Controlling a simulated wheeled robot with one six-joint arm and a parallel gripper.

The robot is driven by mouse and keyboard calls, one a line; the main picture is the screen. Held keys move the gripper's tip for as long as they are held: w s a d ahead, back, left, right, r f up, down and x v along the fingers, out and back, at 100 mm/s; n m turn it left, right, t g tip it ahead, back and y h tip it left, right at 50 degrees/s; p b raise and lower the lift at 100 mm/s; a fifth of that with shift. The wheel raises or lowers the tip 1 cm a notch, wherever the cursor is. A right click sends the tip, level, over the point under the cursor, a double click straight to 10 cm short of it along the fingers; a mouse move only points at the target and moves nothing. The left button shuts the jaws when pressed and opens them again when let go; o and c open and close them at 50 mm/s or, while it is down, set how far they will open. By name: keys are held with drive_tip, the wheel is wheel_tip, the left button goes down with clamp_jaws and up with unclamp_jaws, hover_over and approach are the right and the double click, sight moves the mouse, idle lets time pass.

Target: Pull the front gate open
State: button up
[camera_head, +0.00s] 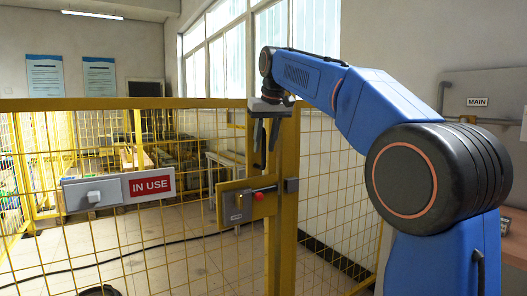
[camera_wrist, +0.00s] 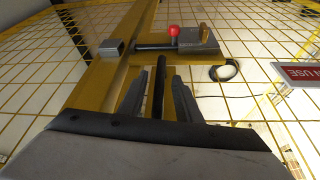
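The gate is a yellow mesh panel with a yellow top rail (camera_head: 130,104), and it looks closed against the yellow post (camera_head: 284,230). A latch plate (camera_head: 237,206) with a red knob (camera_head: 259,195) sits at its right edge. In the wrist view, the dark bolt (camera_wrist: 154,47) points toward the grey bracket (camera_wrist: 114,47) and seems to stop just short of it. My gripper (camera_head: 266,148) points down near the post, above the latch. Its fingers (camera_wrist: 158,90) are apart. A black upright bar (camera_wrist: 159,82), apparently the handle, appears between them with gaps on both sides; contact cannot be told.
A grey MAIN cabinet (camera_head: 490,88) stands at the right.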

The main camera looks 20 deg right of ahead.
drive_tip(key=shift+x, duration=1.35)
clamp_jaws()
drive_tip(key=shift+s, duration=0.1)
